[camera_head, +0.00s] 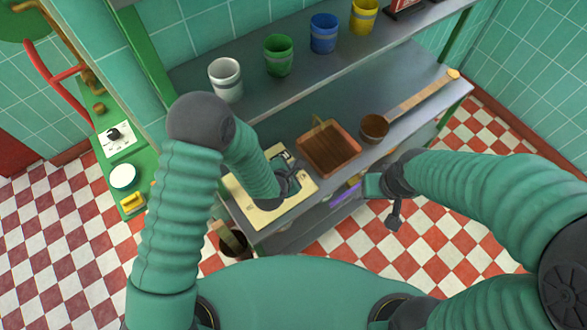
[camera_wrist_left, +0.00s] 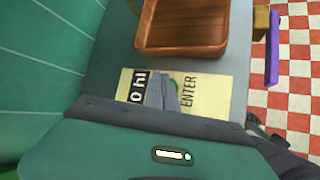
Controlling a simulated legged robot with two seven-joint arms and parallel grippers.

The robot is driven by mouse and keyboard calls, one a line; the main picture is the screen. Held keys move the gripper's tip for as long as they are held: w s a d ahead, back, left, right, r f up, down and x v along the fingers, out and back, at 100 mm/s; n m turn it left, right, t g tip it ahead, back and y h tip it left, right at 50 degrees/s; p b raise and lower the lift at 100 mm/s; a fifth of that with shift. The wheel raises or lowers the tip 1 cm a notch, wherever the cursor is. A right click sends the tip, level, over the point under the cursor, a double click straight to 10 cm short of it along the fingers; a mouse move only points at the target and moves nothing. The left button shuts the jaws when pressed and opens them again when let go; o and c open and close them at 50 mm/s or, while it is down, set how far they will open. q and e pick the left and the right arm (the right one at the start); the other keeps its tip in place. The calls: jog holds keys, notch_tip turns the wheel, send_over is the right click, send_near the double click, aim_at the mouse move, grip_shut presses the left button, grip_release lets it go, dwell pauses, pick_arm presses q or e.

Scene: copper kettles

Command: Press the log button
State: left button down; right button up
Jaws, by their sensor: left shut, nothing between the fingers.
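A cream panel (camera_head: 268,217) lies on the counter under my left arm. In the left wrist view the panel (camera_wrist_left: 215,90) shows a black-and-white display (camera_wrist_left: 137,88), the word ENTER and a sliver of green beside my fingers. I see no label reading "log"; part of the panel is hidden by my gripper. My left gripper (camera_head: 291,181) is shut and empty, over the panel; its fingers also show in the left wrist view (camera_wrist_left: 160,92). I cannot tell whether they touch it. My right gripper (camera_head: 394,222) hangs in front of the counter, apart from the panel; its jaws are unclear.
A brown square tray (camera_head: 328,149) and a copper pot with a long handle (camera_head: 374,128) stand right of the panel. White, green, blue and yellow cups line the upper shelf. A purple bar (camera_head: 346,192) is at the counter's front. A green side panel (camera_head: 118,165) carries a dial.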

pick_arm(q)
jog(key=shift+f+b, duration=0.5)
jog(key=shift+f, duration=0.15)
dwell(0.6)
jog(key=shift+r, duration=0.1)
jog(key=shift+r+p, duration=0.7)
jog(key=shift+r, duration=0.2)
notch_tip(320, 180, up, 5)
jog(key=p, duration=0.4)
jog(key=shift+a, duration=0.1)
dwell(0.6)
